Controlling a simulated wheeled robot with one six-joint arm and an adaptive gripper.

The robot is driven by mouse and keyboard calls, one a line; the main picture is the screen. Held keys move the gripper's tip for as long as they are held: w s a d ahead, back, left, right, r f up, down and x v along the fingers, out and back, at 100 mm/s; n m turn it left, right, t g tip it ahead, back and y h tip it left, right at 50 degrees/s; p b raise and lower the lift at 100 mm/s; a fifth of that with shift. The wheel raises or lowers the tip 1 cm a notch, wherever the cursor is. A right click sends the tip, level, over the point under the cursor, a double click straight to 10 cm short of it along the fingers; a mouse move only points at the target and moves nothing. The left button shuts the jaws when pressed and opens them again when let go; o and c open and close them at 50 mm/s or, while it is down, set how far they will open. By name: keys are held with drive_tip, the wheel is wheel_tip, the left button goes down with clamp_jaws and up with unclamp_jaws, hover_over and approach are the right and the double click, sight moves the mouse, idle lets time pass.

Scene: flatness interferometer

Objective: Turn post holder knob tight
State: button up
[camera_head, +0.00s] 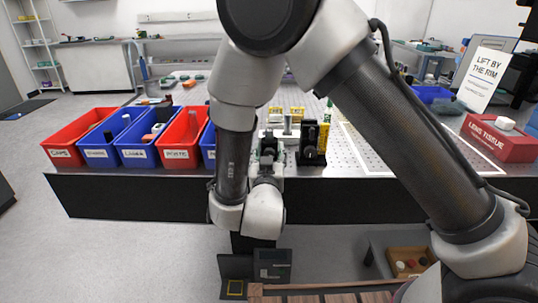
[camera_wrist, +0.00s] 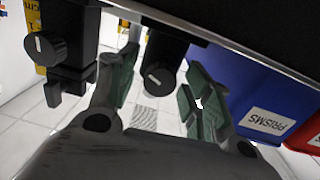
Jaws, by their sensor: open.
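In the wrist view, a black post holder (camera_wrist: 167,46) carries a round black knob (camera_wrist: 158,76) with a white index mark. My gripper (camera_wrist: 160,94) is open, with its green-padded fingers on either side of this knob. I cannot tell whether either pad touches it. A second black post holder (camera_wrist: 68,76) with a similar marked knob (camera_wrist: 42,47) stands to the left, outside my fingers. In the head view, my gripper (camera_head: 268,158) is at the table's front edge, largely hiding what is behind it. A black post holder (camera_head: 312,143) shows just to its right.
Blue and red bins line the table's front left; a blue bin (camera_wrist: 249,67) labelled PRISMS is close beside my right finger in the wrist view. A red lens tissue box (camera_head: 500,143) sits at the right. The perforated tabletop (camera_head: 370,150) has free room right of the holders.

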drive_tip(key=c, duration=1.1)
drive_tip(key=shift+o, duration=0.2)
drive_tip(key=shift+m, duration=1.6)
drive_tip(key=o, duration=1.1)
drive_tip(key=shift+c, duration=0.2)
drive_tip(key=s, duration=1.2)
drive_tip(key=shift+a, duration=0.35)
